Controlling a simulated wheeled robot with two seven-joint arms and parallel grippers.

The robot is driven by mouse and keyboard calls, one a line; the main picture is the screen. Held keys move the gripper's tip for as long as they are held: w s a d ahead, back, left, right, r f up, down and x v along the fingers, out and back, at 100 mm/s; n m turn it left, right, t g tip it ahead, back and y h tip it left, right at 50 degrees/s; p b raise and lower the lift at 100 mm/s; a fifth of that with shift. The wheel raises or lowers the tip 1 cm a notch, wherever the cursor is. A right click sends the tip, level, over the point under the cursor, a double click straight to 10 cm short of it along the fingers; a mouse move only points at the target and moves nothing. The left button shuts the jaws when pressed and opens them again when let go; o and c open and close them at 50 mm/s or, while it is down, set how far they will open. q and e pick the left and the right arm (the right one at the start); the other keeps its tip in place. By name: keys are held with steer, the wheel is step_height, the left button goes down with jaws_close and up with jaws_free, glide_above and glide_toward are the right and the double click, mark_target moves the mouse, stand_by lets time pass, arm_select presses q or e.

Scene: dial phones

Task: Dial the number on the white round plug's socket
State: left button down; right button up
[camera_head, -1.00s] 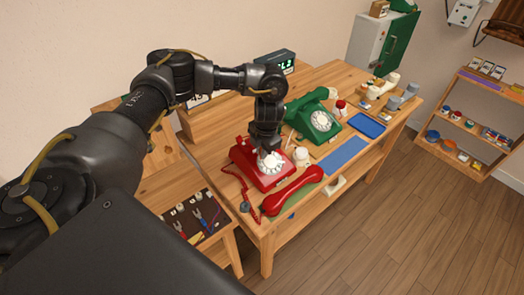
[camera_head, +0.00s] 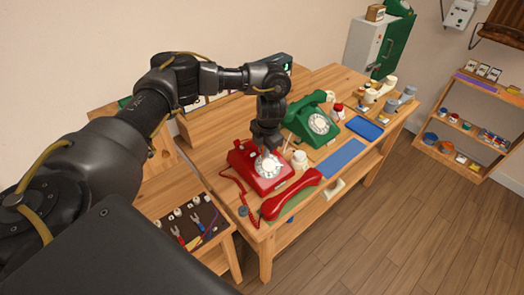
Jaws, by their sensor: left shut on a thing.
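A red dial phone (camera_head: 244,158) stands on the wooden table. Its white dial (camera_head: 268,167) faces up toward me. Its red handset (camera_head: 291,197) lies off the cradle in front of it, with a coiled red cord at the left. My left gripper (camera_head: 266,151) points down at the upper part of the red phone's dial. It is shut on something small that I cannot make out. A socket board (camera_head: 191,225) with white plugs and coloured cords sits at the lower left; which plug is round is too small to tell. My right gripper is not in view.
A green dial phone (camera_head: 308,113) stands behind the red one. A blue mat (camera_head: 340,158), a blue tray (camera_head: 366,130) and several small jars lie to the right. A shelf (camera_head: 470,120) stands at the far right. The wooden floor at the lower right is clear.

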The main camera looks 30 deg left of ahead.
arm_select(q)
steer(key=shift+w+d, duration=0.1)
steer(key=shift+w, duration=0.05)
steer(key=shift+w+d, duration=0.2)
steer(key=shift+w, duration=0.2)
stand_by(0.4)
steer(key=shift+w+d+f+b, duration=0.15)
steer(key=shift+w+d+b, duration=0.2)
steer(key=shift+w+d, duration=0.1)
steer(key=shift+w+d+f, duration=0.2)
steer(key=shift+w+d, duration=0.05)
steer(key=shift+d, duration=0.25)
stand_by(0.4)
